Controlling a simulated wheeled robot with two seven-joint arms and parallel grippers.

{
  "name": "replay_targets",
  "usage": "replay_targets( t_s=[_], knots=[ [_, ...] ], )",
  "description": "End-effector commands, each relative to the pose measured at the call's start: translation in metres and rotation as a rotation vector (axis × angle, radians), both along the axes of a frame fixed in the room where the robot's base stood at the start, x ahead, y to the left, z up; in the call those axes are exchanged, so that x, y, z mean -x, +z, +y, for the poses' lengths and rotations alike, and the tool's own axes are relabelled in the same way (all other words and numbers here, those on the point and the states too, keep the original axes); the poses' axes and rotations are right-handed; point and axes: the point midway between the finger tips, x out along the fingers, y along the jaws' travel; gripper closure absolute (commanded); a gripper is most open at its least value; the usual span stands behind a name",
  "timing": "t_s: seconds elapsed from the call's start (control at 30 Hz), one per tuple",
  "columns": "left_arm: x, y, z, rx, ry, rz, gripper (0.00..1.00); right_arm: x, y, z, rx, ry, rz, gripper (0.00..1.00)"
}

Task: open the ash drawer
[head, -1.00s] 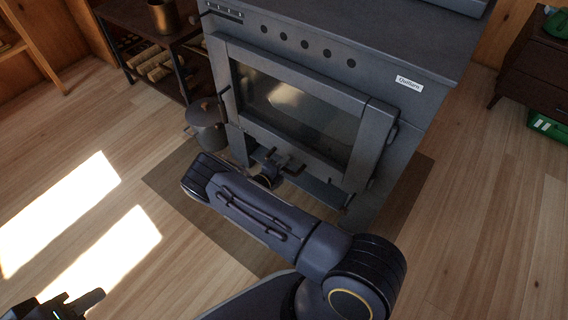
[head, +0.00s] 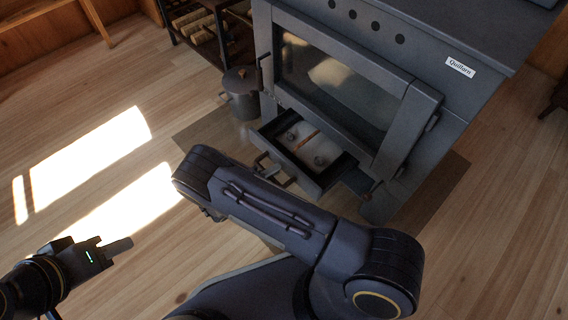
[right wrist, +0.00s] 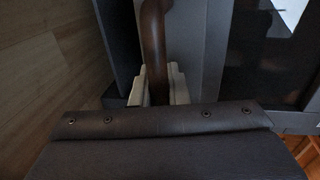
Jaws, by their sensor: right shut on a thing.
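The ash drawer (head: 327,177) sticks out from under the glass door of the grey stove (head: 459,108). Pale ash and a few small lumps lie inside it. My right gripper (head: 268,171) is at the drawer's front, mostly hidden behind my right forearm in the head view. In the right wrist view the gripper (right wrist: 158,88) is shut on the brown bar handle (right wrist: 153,45) of the drawer. My left gripper (head: 112,250) is at the lower left of the head view, over the floor and away from the stove. Its finger opening cannot be made out.
A dark lidded pot (head: 241,97) stands on the floor left of the stove. A shelf with firewood (head: 196,29) is behind it. A brown mat (head: 447,176) lies under the stove. The wooden floor (head: 70,90) at left is clear.

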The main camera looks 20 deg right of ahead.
Motion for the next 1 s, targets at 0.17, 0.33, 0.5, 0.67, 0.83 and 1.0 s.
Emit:
replay_targets(
  t_s=[0.17,0.33,0.5,0.67,0.83,1.0],
  knots=[
    [0.0,-0.003,0.0,0.0,0.0,0.0,0.64,0.004,0.002,0.013,0.003,0.001,-0.004,1.0],
    [0.0,-0.003,0.0,0.0,0.0,0.0,0.64,0.006,0.002,0.017,0.003,0.0,-0.003,1.0],
    [0.0,-0.003,0.0,0.0,0.0,0.0,0.64,0.006,0.002,0.016,0.003,-0.001,-0.004,1.0],
    [0.0,-0.003,0.0,0.0,0.0,0.0,0.64,0.006,0.002,0.016,0.003,-0.001,-0.005,0.79],
    [0.0,-0.003,0.0,0.0,0.0,0.0,0.64,0.006,0.002,0.016,0.002,0.0,-0.003,0.77],
    [0.0,-0.002,0.0,0.0,0.0,0.0,0.64,0.007,0.002,0.019,0.0,0.001,-0.002,0.77]
  ],
)
